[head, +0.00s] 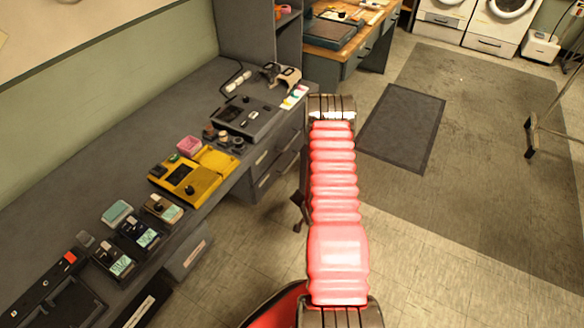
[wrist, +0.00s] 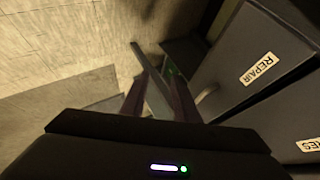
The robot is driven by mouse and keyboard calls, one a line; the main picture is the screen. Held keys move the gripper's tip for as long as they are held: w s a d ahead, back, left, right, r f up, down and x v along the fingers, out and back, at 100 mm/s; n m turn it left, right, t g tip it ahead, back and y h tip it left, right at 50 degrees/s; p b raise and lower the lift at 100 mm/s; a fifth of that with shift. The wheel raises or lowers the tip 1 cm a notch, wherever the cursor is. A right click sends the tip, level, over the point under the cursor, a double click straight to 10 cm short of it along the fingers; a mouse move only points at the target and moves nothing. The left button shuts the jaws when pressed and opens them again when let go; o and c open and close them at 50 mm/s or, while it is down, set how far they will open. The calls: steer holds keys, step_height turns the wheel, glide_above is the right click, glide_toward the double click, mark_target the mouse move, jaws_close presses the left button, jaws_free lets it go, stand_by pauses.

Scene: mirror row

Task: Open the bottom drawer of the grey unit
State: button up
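The grey unit (head: 277,162) stands under the far end of the grey desk, its drawer fronts facing right. In the wrist view its fronts fill the right side, one with a label reading REPAIR (wrist: 262,68). My gripper (wrist: 158,85) points down low beside these fronts, its two dark fingers apart. A thin grey bar or edge (wrist: 138,55) runs between the fingers, and I cannot tell whether they touch it. Beside it is a dark area with a small green spot, which may be the inside of the bottom drawer. In the head view my red arm hides most of this.
The desk (head: 75,175) runs along the left wall with several devices on it, including a yellow one (head: 195,190). A dark mat (head: 402,125) lies on the floor to the right. Open tiled floor (head: 430,275) lies right of my arm. A stand (head: 534,135) is at far right.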

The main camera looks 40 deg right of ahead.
steer(key=r+m+t+h, duration=0.1)
steer(key=m+t, duration=0.1)
steer(key=w+d+r+m+t+h, duration=0.1)
steer(key=m+t, duration=0.1)
steer(key=w+d+r+m+t+h, duration=0.1)
steer(key=r+m+t, duration=0.1)
steer(key=shift+d+r+t, duration=0.1)
steer(key=shift+d+t, duration=0.05)
steer(key=shift+t, duration=0.15)
steer(key=shift+w, duration=0.1)
steer(key=x, duration=1.3)
steer(key=shift+w+d, duration=0.2)
steer(key=shift+w, duration=0.05)
steer(key=shift+c, duration=0.5)
jaws_close()
